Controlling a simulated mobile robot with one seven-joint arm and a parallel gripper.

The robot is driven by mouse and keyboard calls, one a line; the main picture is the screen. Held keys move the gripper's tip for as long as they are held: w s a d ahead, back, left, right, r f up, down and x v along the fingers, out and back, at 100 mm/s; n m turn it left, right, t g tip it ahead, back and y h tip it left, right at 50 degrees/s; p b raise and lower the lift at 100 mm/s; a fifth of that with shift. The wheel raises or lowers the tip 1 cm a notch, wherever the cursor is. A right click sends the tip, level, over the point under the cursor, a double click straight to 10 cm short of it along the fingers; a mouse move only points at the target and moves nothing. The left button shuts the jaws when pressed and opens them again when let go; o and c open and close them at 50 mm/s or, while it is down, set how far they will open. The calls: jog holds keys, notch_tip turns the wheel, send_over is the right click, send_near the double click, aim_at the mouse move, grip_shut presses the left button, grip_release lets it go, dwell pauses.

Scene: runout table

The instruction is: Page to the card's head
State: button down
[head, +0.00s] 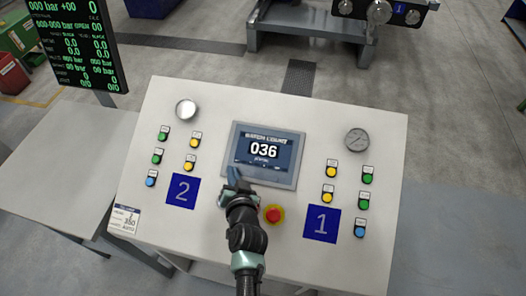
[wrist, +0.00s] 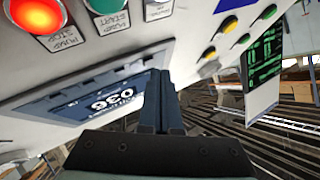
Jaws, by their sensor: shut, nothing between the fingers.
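The display (head: 263,151) in the middle of the sloped white panel reads 036 in large white digits under a small heading that I cannot read surely. It shows upside down in the wrist view (wrist: 105,100). A small white card (head: 124,219) lies at the panel's lower left corner; I make out 2, 350 and AUTO on it, and its top line is too small to read surely. My gripper (head: 233,176) is shut and empty, its tips over the display's lower left edge. I cannot tell whether they touch. The wrist view also shows the shut fingers (wrist: 160,100).
A red stop button (head: 273,214) sits right beside my arm. A gauge (head: 357,140) is at upper right. A dark readout board (head: 75,40) stands behind left.

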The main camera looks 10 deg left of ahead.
jog(key=shift+s+r, duration=0.15)
jog(key=shift+r, duration=0.2)
jog(key=s+r+p, duration=0.1)
jog(key=p, duration=0.1)
jog(key=r+p, duration=0.1)
jog(key=r, duration=0.1)
jog(key=s+r+p, duration=0.1)
jog(key=r+p, duration=0.1)
jog(key=shift+s+a+r+p, duration=0.1)
jog(key=shift+s+r+p, duration=0.1)
jog(key=shift+s+p, duration=0.15)
jog(key=shift+w, duration=0.1)
dwell(2.6)
